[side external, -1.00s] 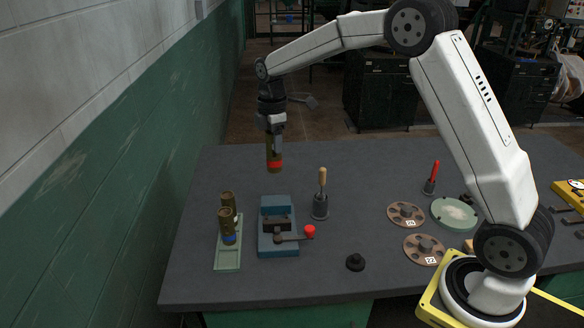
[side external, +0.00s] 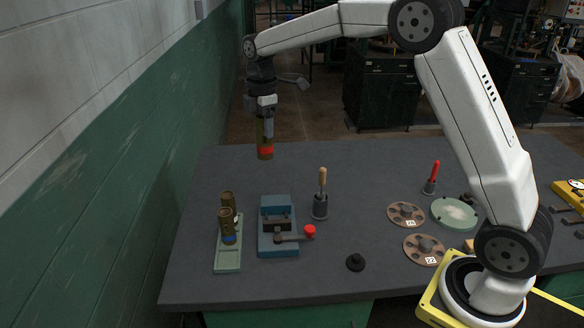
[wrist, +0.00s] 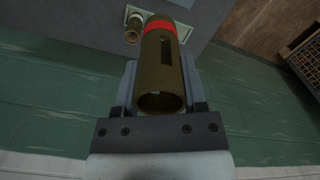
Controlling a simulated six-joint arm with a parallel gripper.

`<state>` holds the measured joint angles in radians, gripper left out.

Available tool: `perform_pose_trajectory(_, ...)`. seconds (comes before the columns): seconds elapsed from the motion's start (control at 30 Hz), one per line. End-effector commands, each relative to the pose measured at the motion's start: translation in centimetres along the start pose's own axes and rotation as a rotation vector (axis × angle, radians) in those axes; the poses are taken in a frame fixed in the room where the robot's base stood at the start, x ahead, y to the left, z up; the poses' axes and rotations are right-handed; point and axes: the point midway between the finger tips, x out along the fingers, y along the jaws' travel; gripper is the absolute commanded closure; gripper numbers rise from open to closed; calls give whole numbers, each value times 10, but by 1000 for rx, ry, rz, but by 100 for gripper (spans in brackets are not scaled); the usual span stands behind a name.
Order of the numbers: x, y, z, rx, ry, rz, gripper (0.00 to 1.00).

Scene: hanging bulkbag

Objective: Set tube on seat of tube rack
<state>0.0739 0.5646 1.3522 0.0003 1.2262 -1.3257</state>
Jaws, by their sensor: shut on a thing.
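An olive tube with a red band (side external: 265,140) hangs upright in my gripper (side external: 266,122), above the far left part of the table. In the wrist view the tube (wrist: 161,75) sits between the two fingers of my gripper (wrist: 160,85), its open end facing the camera. The pale green tube rack (side external: 228,258) lies at the table's left, nearer the side camera than the held tube. In the wrist view part of the rack (wrist: 185,33) shows beyond the held tube.
A blue vise (side external: 278,240) with a red-knobbed handle stands right of the rack. A wooden-handled tool in a holder (side external: 320,205), a black knob (side external: 355,262) and brown discs (side external: 424,249) lie further right. A green wall runs along the left.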

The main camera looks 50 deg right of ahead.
Motion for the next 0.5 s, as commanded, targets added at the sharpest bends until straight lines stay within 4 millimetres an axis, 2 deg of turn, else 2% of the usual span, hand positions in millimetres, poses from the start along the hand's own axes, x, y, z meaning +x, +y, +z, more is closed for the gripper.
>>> perform_pose_trajectory(0.3, 0, -18, -84, -246, 0, 2, 100)
perform_pose_trajectory(0.5, -1, -34, -126, -376, 0, 3, 100)
